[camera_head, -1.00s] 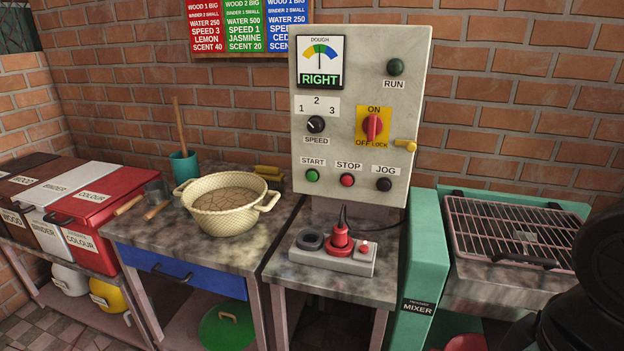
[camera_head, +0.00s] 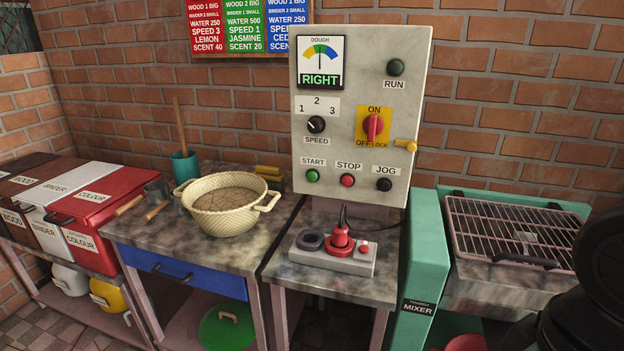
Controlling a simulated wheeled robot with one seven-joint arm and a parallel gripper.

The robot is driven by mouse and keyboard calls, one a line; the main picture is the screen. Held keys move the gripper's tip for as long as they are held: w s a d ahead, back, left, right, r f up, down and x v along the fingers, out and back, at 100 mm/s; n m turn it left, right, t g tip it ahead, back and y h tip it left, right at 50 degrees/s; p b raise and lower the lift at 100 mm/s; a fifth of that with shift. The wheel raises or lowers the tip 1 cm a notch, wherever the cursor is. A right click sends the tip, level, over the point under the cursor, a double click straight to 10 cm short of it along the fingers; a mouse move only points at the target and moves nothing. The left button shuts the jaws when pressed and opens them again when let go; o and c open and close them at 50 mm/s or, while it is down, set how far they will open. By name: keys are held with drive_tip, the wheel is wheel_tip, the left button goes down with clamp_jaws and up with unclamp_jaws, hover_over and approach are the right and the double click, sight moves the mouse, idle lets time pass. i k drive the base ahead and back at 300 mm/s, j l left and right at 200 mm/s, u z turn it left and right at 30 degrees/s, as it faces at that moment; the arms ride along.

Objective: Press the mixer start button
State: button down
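The green start button (camera_head: 312,176) is at the lower left of the pale control panel (camera_head: 345,115), under a START label. The red stop button (camera_head: 347,180) and the dark jog button (camera_head: 384,184) are to its right. The red isolator switch (camera_head: 373,126) on its yellow plate stands upright, pointing to ON. The speed knob (camera_head: 316,124) sits below the numbers 1, 2 and 3. The dough gauge (camera_head: 320,62) reads RIGHT. The run lamp (camera_head: 396,67) is dark green and looks unlit. A dark part of my arm fills the lower right corner; my gripper is out of view.
A cream two-handled bowl (camera_head: 226,203) stands to the left. The green mixer housing (camera_head: 424,265) and a wire rack (camera_head: 512,232) are at the right. A yellow padlock-like piece (camera_head: 405,146) juts from the panel's right edge.

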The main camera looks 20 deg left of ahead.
sight(311, 176)
drive_tip(key=i+j, duration=0.15)
drive_tip(key=j, duration=0.2)
drive_tip(key=i+j, duration=0.2)
drive_tip(key=j, duration=0.15)
drive_tip(key=i+j, duration=0.15)
drive_tip(key=j, duration=0.2)
